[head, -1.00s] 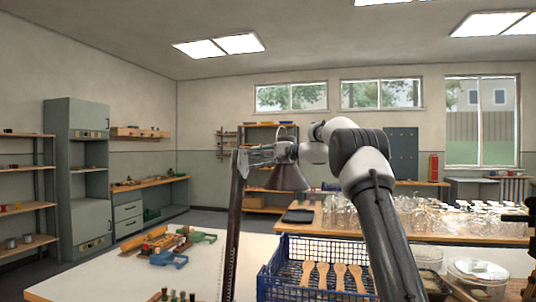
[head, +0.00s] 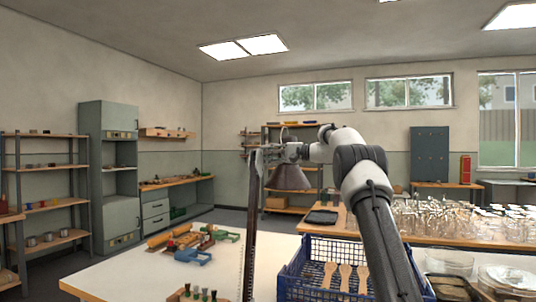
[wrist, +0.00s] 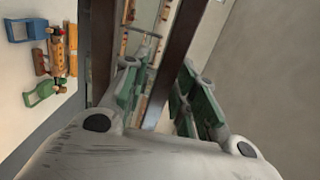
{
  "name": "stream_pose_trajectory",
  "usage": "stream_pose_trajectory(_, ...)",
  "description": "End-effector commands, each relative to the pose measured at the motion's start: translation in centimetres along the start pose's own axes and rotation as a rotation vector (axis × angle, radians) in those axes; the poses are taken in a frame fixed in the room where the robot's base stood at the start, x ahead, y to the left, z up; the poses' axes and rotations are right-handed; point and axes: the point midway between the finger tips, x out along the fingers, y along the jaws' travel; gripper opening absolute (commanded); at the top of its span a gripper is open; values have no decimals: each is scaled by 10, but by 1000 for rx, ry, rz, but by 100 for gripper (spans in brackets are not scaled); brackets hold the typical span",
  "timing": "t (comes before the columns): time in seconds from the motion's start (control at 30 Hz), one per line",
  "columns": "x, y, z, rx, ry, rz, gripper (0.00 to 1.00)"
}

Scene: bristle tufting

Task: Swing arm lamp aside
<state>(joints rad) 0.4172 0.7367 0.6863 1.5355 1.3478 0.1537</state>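The arm lamp has a dark upright post (head: 252,225) rising from the white table and a dark conical shade (head: 290,178) to the right of the post top. The shade hangs below my wrist in the head view. My gripper (head: 257,156) is at the top of the post. In the wrist view my gripper (wrist: 160,95) has its green-padded fingers apart. A dark brown bar (wrist: 178,55) of the lamp runs between them, with gaps seeming to show beside it. A second dark bar (wrist: 101,45) passes outside the left finger.
A blue crate (head: 312,284) with wooden brush handles (head: 345,276) stands right of the post. A blue clamp (head: 192,257) and small tools lie on the white table (head: 120,275) at left. Many glasses (head: 450,218) crowd the bench behind at right.

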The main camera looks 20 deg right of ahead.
Motion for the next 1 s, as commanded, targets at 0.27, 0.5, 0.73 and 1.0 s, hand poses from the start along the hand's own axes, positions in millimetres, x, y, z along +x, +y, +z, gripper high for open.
stream_pose_trajectory(0.27, 0, -1, 0, -1, 1, -1, 37)
stream_pose_trajectory(0.5, -23, -1, -1, 0, 4, -1, 37)
stream_pose_trajectory(0.73, -75, -1, -1, -1, 4, -2, 37)
stream_pose_trajectory(1.0, -115, -1, 0, -1, 1, -1, 37)
